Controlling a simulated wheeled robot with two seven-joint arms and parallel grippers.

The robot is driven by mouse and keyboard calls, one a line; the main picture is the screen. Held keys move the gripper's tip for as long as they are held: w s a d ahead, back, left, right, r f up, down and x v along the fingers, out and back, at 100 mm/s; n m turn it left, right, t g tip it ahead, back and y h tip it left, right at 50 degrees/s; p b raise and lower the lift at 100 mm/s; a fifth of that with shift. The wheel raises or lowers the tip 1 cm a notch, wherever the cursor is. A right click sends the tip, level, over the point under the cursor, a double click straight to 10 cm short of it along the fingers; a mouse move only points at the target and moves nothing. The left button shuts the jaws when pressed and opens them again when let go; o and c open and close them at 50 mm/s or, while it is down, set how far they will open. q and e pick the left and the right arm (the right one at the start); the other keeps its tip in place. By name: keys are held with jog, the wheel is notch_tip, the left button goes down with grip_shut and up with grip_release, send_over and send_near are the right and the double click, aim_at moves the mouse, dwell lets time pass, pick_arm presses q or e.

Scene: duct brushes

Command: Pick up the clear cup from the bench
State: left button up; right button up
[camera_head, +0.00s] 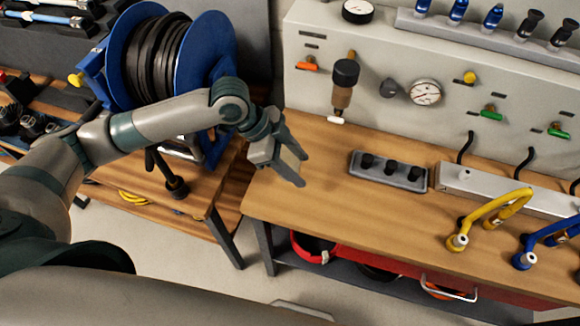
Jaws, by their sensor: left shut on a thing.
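My left gripper (284,168) reaches in from the left and hangs over the left end of the wooden bench (340,208). It is shut on the clear cup (291,159), which shows only as a faint pale patch between the fingers. The fingers hide most of the cup, and I cannot tell whether its base touches the bench. No other clear cup shows on the bench. My right gripper is not in view.
A grey block with black knobs (388,170) lies right of the gripper. Yellow (492,216) and blue (548,242) looped hoses stand farther right. A grey panel with gauges (425,92) rises behind. A blue hose reel (205,48) stands at the left. The bench's front left is clear.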

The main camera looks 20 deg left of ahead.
pick_arm(q)
jog(key=s+d+r+b, duration=0.2)
jog(key=s+d+r, duration=0.3)
jog(key=d, duration=0.2)
jog(key=shift+d+r, duration=0.25)
dwell(0.4)
